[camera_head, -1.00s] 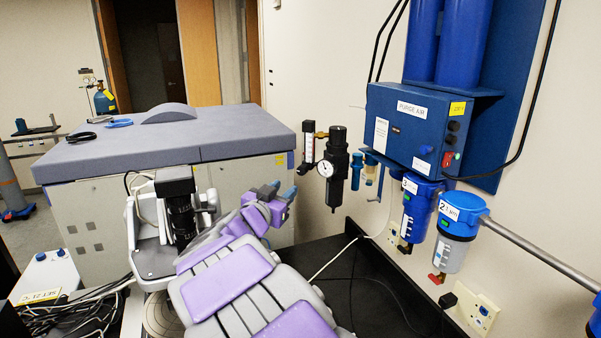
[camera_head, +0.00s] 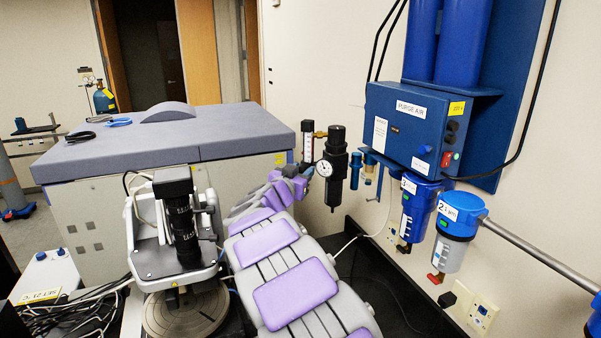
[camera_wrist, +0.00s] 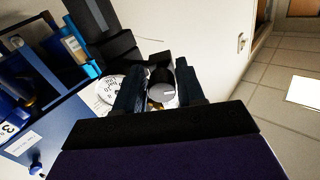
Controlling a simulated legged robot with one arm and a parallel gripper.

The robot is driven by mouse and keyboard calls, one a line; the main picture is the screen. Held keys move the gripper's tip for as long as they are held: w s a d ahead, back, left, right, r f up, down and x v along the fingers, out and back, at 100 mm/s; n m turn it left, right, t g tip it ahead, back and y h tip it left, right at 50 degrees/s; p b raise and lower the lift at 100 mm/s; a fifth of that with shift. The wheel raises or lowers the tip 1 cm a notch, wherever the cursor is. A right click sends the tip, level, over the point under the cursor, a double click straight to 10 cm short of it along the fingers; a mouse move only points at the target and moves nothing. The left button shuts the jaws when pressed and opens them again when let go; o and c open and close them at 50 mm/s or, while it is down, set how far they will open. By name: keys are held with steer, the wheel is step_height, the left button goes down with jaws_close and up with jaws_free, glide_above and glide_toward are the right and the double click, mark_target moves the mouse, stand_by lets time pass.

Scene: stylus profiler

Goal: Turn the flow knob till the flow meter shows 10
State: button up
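The flow meter (camera_head: 307,141) is a clear upright tube with a white scale, left of the black regulator in the head view. I cannot read its level. The flow knob is low on it, mostly hidden by my gripper (camera_head: 292,172) in the head view. In the wrist view a round knob with a grey face (camera_wrist: 162,93) shows between the two dark fingers of my gripper (camera_wrist: 159,88). The fingers are apart, one on each side of the knob. I cannot tell whether they touch it.
The round pressure gauge (camera_head: 324,168) and black regulator (camera_head: 336,160) are close to the right of my gripper. The purge air box (camera_head: 412,128) and filters (camera_head: 417,205) hang on the right wall. A microscope-like instrument (camera_head: 178,225) stands left of my arm.

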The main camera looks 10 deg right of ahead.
steer(key=shift+a, duration=0.2)
steer(key=shift+c, duration=1.3)
jaws_close()
steer(key=shift+m, duration=0.4)
steer(key=m+b, duration=0.1)
steer(key=m, duration=0.2)
steer(key=shift+a, duration=0.1)
steer(key=shift+m+b, duration=0.35)
steer(key=shift+m, duration=0.65)
